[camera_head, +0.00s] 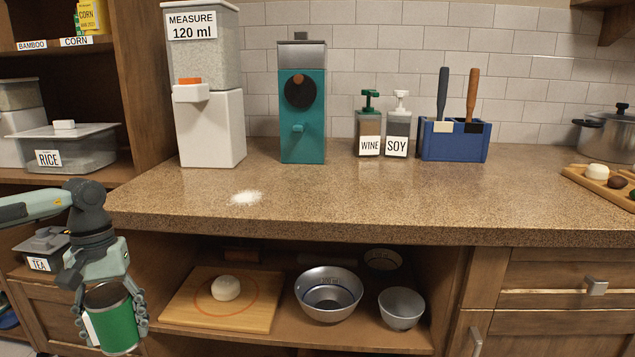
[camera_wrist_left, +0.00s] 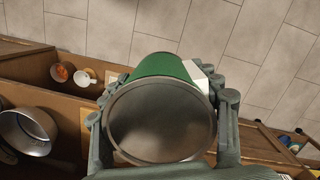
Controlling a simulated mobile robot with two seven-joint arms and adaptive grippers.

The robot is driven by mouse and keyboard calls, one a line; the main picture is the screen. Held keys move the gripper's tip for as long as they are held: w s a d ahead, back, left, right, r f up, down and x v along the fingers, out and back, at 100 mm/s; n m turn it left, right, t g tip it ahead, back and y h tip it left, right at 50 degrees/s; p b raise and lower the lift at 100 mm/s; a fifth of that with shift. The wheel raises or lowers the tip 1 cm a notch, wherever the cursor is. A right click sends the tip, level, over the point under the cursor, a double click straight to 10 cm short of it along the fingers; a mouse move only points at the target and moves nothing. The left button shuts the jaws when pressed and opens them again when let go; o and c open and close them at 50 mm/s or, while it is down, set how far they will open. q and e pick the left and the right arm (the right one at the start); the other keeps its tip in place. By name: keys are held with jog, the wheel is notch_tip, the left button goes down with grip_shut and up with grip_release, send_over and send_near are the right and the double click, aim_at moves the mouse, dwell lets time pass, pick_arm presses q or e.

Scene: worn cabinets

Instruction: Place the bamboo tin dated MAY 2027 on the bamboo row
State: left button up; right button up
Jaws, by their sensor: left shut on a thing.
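My left gripper (camera_head: 110,311) is shut on a green tin (camera_head: 118,326) with a bare metal end, held in front of the lower shelves at the lower left. In the left wrist view the tin (camera_wrist_left: 168,64) sits between the fingers of the gripper (camera_wrist_left: 160,115), its round metal end facing the camera. A white label patch shows at its side; no date can be read. The BAMBOO shelf label (camera_head: 32,45) is on the upper left shelf edge, left of the CORN label (camera_head: 76,41). The shelf above the BAMBOO label looks bare in the visible part. My right gripper is not in view.
A yellow corn tin (camera_head: 92,17) stands above the CORN label. The RICE box (camera_head: 68,150) and TEA box (camera_head: 42,247) sit lower on the left shelves. The counter (camera_head: 330,195) has a white dispenser (camera_head: 212,130) near its left end. Bowls (camera_head: 329,297) stand below.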

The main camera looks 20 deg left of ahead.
pick_arm(q)
jog(key=w+d+m, duration=0.4)
jog(key=d, duration=1)
jog(key=w+d+m+y, duration=0.1)
jog(key=w+d+m, duration=0.2)
jog(key=d, duration=1.2)
jog(key=shift+w+d+f+m, duration=0.15)
jog(key=shift+w+d+m, duration=0.2)
jog(key=shift+w, duration=0.85)
jog(key=shift+a, duration=0.1)
